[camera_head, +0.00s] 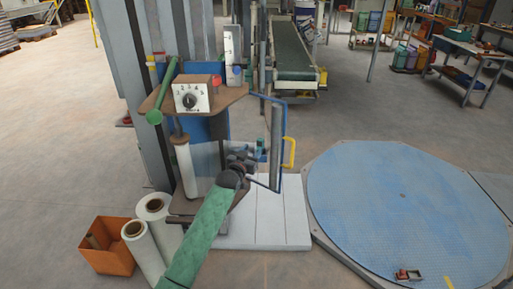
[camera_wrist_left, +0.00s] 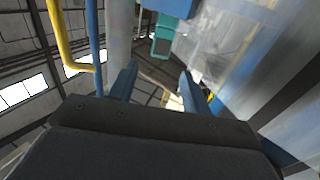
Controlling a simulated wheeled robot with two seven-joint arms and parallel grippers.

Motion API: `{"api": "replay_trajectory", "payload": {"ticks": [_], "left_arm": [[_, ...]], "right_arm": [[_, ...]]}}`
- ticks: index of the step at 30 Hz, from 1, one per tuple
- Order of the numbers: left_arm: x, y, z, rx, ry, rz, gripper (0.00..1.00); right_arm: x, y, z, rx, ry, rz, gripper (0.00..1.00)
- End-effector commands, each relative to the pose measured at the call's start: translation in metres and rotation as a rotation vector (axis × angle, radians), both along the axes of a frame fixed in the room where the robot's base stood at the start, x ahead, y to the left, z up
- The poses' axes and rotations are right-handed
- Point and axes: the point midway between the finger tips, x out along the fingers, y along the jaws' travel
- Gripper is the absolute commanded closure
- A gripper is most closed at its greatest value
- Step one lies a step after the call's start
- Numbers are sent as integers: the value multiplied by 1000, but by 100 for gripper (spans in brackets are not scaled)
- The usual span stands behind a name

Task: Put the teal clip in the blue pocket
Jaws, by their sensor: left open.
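My left gripper (camera_head: 247,160) is at the end of the green-sleeved arm, in front of the filler machine. In the left wrist view its two blue fingers (camera_wrist_left: 158,88) are spread apart with nothing between them. A teal block (camera_wrist_left: 162,42), probably the teal clip, shows beyond the fingertips, apart from them. A small teal piece (camera_head: 262,148) shows just right of the gripper in the head view, partly hidden. A small blue piece (camera_head: 237,74) is on the white upright panel; I cannot tell whether it is the blue pocket. My right gripper is out of view.
A brown shelf holds a dial box (camera_head: 191,95). A yellow handle (camera_head: 290,152) and blue frame stand right of the gripper. White rolls (camera_head: 145,238) and an orange bin (camera_head: 106,246) are lower left. A blue round platform (camera_head: 405,215) lies at right.

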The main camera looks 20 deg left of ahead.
Motion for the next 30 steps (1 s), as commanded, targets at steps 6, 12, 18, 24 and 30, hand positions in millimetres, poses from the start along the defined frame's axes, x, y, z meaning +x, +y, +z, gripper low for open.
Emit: {"api": "replay_trajectory", "payload": {"ticks": [6, 12, 18, 24, 30], "left_arm": [[-27, 3, -1, 1, 0, 0, 52], [-35, 4, 0, 1, 0, 0, 52], [-56, -9, -28, 8, 78, -11, 52], [-134, -46, -106, 40, 337, -42, 52], [-238, -80, -174, 74, 629, -69, 52]], "right_arm": [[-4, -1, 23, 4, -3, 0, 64], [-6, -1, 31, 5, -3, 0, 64], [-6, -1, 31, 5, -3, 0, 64], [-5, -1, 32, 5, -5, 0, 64], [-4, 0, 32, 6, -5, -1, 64]]}}
